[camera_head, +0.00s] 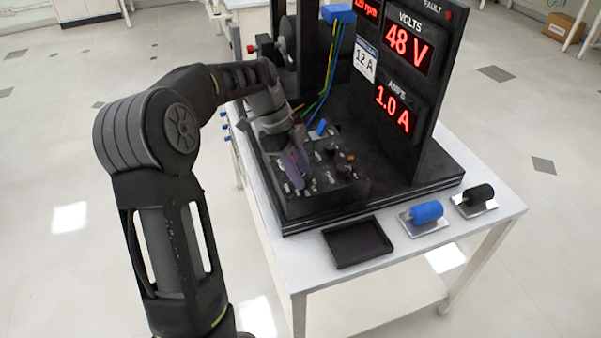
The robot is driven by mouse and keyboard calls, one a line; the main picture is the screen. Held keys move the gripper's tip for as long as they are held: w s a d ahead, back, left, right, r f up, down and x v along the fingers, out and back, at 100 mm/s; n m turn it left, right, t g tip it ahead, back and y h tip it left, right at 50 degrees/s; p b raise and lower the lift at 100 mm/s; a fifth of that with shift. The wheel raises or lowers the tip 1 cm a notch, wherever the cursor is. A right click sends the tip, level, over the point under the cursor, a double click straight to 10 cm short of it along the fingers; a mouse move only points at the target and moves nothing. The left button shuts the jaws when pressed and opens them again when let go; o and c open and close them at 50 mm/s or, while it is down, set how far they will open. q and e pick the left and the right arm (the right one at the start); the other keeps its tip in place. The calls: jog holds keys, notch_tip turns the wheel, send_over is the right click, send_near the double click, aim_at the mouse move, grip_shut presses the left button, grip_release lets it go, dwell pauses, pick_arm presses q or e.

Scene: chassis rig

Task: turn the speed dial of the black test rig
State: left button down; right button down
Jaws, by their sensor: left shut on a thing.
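The black test rig (437,165) stands on a white table, with a low control panel (340,193) at its front carrying several knobs and switches. My left gripper (302,182) reaches down from the left onto the left part of this panel. Its fingers are shut on a small dial of the panel, which they mostly hide, so I cannot read its marking or setting. The lit displays read 48 V (409,44) and 1.0 A (393,108); an rpm display (367,7) is cut off at the top edge. My right gripper is not in view.
A black empty tray (357,242) lies at the table's front. Blue, green and yellow cables (328,72) rise behind the panel. A red knob (252,48) sits at the rig's back left.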

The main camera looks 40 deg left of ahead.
pick_arm(q)
jog(key=shift+m, duration=0.3)
jog(key=c, duration=1.1)
grip_release()
jog(key=shift+a+r, duration=0.25)
jog(key=shift+r, duration=0.2)
jog(key=shift+p+v, duration=1.75)
jog(key=shift+v, duration=1.65)
